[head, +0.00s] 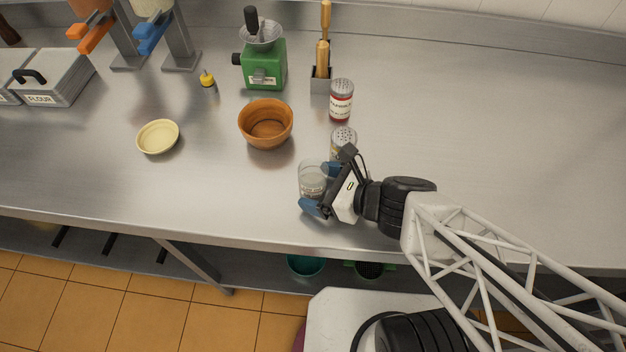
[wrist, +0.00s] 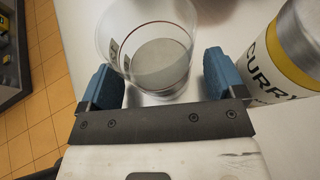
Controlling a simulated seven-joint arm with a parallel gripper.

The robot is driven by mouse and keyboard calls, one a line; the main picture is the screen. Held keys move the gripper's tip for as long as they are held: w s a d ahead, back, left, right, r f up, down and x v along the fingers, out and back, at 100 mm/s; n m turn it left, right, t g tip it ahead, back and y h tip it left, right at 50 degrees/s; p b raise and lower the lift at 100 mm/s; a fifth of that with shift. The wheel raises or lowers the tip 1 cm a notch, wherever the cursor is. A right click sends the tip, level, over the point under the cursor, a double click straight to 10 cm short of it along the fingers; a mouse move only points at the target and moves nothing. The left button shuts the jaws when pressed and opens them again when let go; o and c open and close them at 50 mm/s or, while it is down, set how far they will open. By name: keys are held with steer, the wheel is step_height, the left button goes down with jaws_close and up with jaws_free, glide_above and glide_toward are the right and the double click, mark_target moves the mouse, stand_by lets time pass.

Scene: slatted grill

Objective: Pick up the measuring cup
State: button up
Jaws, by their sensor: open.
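The measuring cup (head: 311,181) is a clear, see-through cup standing near the front edge of the steel counter in the head view. In the wrist view the cup (wrist: 150,45) is seen from above, upright, with dark markings on its side. My gripper (head: 322,188) is open right at the cup. In the wrist view its two blue fingers (wrist: 160,82) are on the cup's left and right, with the near part of the cup between them. I cannot tell whether either finger touches it.
A curry shaker (wrist: 284,55) stands close to the right finger; it shows in the head view (head: 343,139) behind my gripper. A red-labelled shaker (head: 341,102), brown bowl (head: 265,128) and cream bowl (head: 158,137) are farther back. The counter's left front is clear.

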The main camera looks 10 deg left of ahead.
steer(key=shift+c, duration=0.5)
steer(key=c, duration=0.9)
steer(key=shift+r, duration=0.1)
steer(key=shift+c, duration=0.2)
step_height(320, 180, up, 10)
steer(key=shift+w+a, duration=0.1)
stand_by(0.8)
steer(key=w+a+n+g, duration=0.5)
steer(key=w+a, duration=0.1)
steer(key=w, duration=0.3)
steer(key=w+a+n+g, duration=0.5)
steer(key=w+a+g, duration=0.1)
steer(key=w, duration=0.3)
steer(key=shift+r+g+h, duration=0.3)
steer(key=shift+h, duration=0.1)
stand_by(0.9)
